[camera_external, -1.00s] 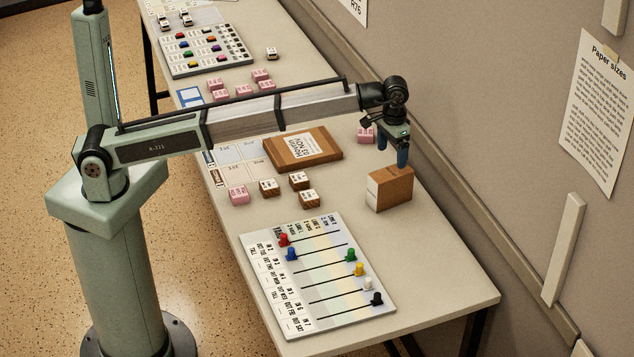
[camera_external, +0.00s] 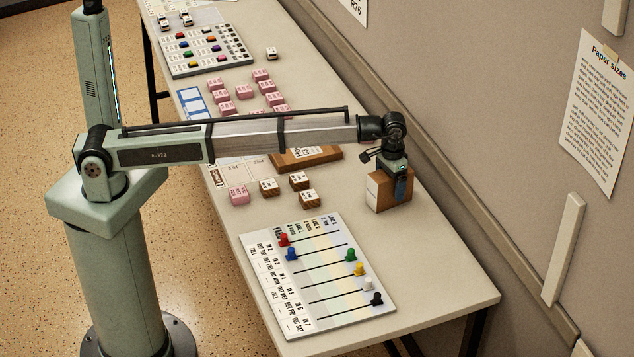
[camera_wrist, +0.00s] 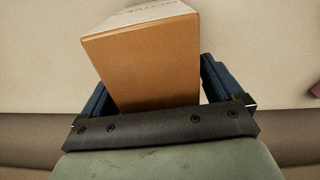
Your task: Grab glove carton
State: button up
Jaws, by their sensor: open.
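The glove carton, a brown box with a white label side (camera_external: 376,193), stands on the table near the wall side. It also fills the middle of the wrist view (camera_wrist: 150,62), with part of its lettered white face at the top. My gripper (camera_external: 398,185) is lowered over the carton, and a blue finger shows against its near side. In the wrist view the blue fingers stand on either side of the carton, with a visible gap at the right finger. The jaws are open. My gripper covers the carton's top in the external view.
A flat brown parcel (camera_external: 300,160) lies left of the carton, partly behind my arm. Small brown and pink blocks (camera_external: 269,187) stand nearby. A board with coloured pegs (camera_external: 318,275) lies in front. The wall runs close on the right. The table's front right is clear.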

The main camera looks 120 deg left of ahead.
jog(key=shift+f, duration=0.3)
jog(key=c, duration=1.2)
jog(key=shift+c, duration=0.2)
